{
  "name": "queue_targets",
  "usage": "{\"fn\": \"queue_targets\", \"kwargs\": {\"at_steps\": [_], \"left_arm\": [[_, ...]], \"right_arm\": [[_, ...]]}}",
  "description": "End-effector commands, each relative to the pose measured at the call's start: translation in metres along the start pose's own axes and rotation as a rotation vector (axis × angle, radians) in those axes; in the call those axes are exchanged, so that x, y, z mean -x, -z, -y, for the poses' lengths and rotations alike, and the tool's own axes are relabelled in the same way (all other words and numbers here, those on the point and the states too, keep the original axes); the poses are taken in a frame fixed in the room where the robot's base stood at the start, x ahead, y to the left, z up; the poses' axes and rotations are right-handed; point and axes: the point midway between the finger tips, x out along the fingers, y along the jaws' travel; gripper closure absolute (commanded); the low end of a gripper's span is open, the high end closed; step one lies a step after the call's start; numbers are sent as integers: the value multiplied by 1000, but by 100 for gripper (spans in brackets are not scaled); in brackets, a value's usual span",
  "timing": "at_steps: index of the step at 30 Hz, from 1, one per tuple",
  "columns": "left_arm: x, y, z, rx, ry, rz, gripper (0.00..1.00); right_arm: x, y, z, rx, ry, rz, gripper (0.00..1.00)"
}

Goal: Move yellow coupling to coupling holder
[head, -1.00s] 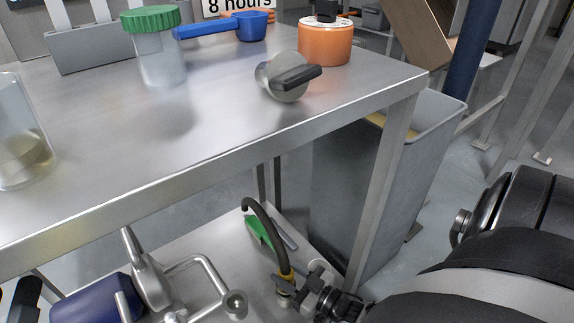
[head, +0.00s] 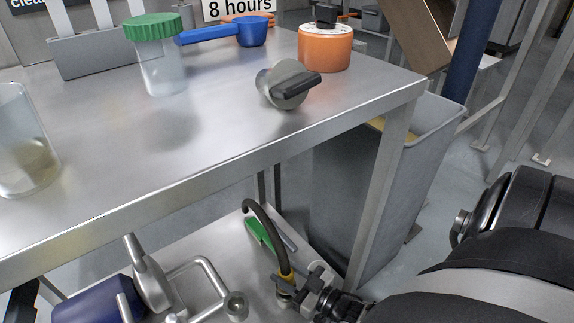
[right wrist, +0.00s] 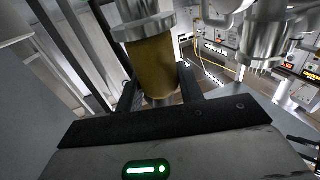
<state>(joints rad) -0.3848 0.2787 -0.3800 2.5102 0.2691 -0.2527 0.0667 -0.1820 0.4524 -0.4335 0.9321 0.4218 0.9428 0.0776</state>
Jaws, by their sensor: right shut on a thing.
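The yellow coupling (right wrist: 152,65) fills the space between my right gripper's dark fingers (right wrist: 160,98) in the right wrist view, with a metal flange above it. My left gripper cannot be made out. I cannot single out a coupling holder for certain.
The steel table (head: 200,165) carries a metal knob (head: 283,85), an orange container (head: 325,48), a green-lidded jar (head: 160,65) and a glass beaker (head: 22,150). A grey bin (head: 400,190) stands behind the table leg. Metal fittings (head: 200,280) and a blue body (head: 95,303) sit below.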

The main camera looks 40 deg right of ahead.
Motion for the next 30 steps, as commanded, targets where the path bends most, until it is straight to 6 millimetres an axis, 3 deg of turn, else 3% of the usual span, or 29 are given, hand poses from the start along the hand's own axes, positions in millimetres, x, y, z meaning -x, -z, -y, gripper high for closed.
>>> {"fn": "queue_targets", "kwargs": {"at_steps": [30], "left_arm": [[2, -8, 2, -1, -1, -1, 64]], "right_arm": [[0, -7, 0, 0, 0, -3, 92]]}}
